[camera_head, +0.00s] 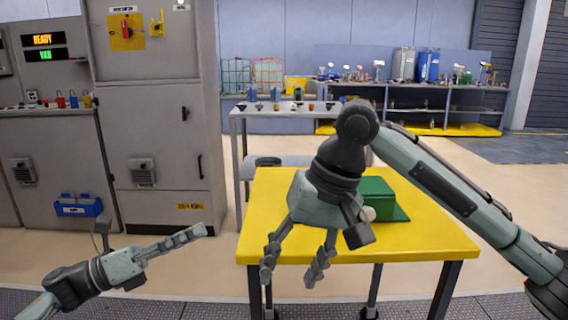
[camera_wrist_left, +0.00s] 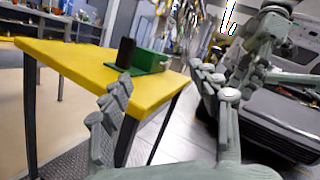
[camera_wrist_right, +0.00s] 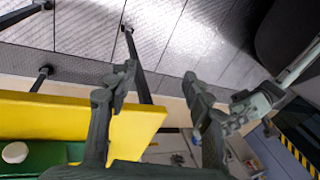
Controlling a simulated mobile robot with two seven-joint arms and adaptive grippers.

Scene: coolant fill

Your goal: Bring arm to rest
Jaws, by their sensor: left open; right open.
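My right gripper (camera_head: 292,270) hangs in front of the yellow table in the head view, fingers apart and pointing down, with nothing between them. In the right wrist view my right gripper (camera_wrist_right: 160,95) is open beside the yellow table edge. My left gripper (camera_head: 190,236) is low at the left in the head view, pointing right toward the table. In the left wrist view my left gripper (camera_wrist_left: 165,100) has its fingers spread and empty. Both grippers are clear of the objects on the table.
The yellow table (camera_head: 430,240) carries a green box (camera_head: 378,193), partly hidden by my right wrist. A grey cabinet (camera_head: 160,110) with a blue bin (camera_head: 78,207) stands at the left. A bench (camera_head: 290,105) with small items stands behind. Floor is open at the right.

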